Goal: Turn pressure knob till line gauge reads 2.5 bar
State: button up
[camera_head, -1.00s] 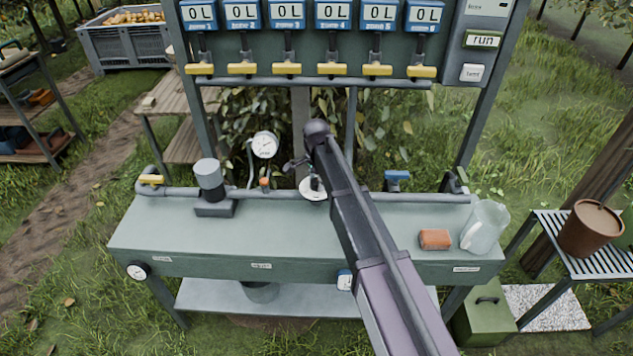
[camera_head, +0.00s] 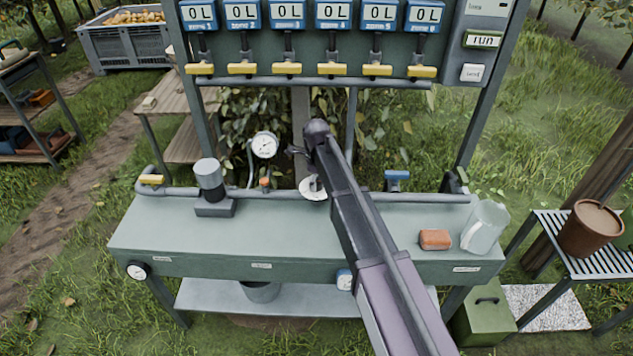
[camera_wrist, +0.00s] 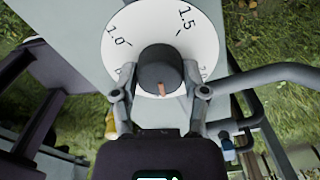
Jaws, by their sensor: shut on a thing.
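The pressure knob (camera_wrist: 160,68) is a dark round cap with a small orange mark, over a white dial (camera_wrist: 185,38) printed with 1.0 and 1.5 in the wrist view. My gripper (camera_wrist: 162,92) has one finger on each side of the knob and is shut on it. In the head view the dial (camera_head: 313,190) shows partly behind my arm, and the knob is mostly hidden by my gripper. A round white gauge (camera_head: 265,145) stands above the bench pipe, left of the dial. Its needle is too small to read.
The grey pipe (camera_head: 420,198) runs along the bench's back edge, with a blue-handled valve (camera_head: 397,176). A dark cylinder (camera_head: 209,180) stands left. An orange block (camera_head: 435,239) and clear jug (camera_head: 485,227) stand right. Yellow valve handles (camera_head: 331,69) hang above. The bench top's left half is mostly clear.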

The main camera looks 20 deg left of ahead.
jog(key=shift+s+d+m, duration=0.1)
jog(key=shift+m, duration=1.6)
jog(key=o, duration=1.2)
jog(key=shift+c, duration=0.2)
jog(key=shift+n, duration=0.3)
